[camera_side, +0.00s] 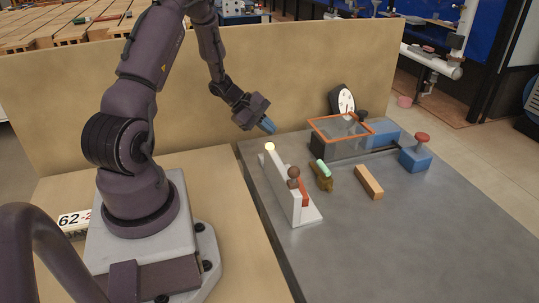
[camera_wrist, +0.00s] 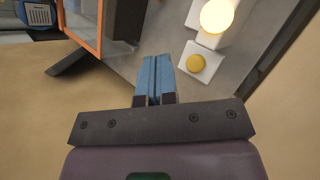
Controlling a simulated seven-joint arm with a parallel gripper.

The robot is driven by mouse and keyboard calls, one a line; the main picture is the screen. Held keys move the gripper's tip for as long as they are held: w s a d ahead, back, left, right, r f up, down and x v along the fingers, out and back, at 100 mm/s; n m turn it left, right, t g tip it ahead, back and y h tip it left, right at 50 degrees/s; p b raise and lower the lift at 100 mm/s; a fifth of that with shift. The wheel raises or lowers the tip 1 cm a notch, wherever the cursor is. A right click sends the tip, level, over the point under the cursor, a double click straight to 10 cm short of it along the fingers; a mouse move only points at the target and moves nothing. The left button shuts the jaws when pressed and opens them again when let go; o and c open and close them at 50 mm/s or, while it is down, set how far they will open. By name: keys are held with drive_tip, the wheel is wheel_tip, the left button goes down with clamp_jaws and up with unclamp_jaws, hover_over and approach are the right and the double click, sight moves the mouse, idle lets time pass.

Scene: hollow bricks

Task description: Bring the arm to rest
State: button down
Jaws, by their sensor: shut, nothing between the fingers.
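My gripper (camera_side: 268,126) hangs in the air above the far left part of the grey work surface, behind a white upright panel. Its blue fingers are shut with nothing between them. In the wrist view the two fingers (camera_wrist: 157,70) lie side by side. The white panel (camera_side: 279,186) carries a glowing lamp (camera_side: 270,147) on top and a brown knob (camera_side: 293,171) on its face. In the wrist view the lit lamp (camera_wrist: 216,15) and a yellow button (camera_wrist: 196,63) on a white base show right of the fingers, apart from them.
A blue block with a red knob (camera_side: 422,138) is at the right. A tan brick (camera_side: 369,183) and a green-topped brown piece (camera_side: 322,172) lie mid-table. The front right is clear.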

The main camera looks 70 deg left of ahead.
drive_tip(key=d+r+m+g+h, duration=0.1)
drive_tip(key=d+r+m+g, duration=0.3)
drive_tip(key=d+r+m, duration=1)
drive_tip(key=s+d+r+m+t+y, duration=0.1)
drive_tip(key=s+d+r+m+y, duration=0.3)
drive_tip(key=s+d+r+m, duration=0.4)
drive_tip(key=s+d+r, duration=0.3)
drive_tip(key=s+d, duration=0.1)
drive_tip(key=d, duration=0.1)
drive_tip(key=shift+d+y, duration=0.3)
drive_tip(key=shift+y, duration=0.1)
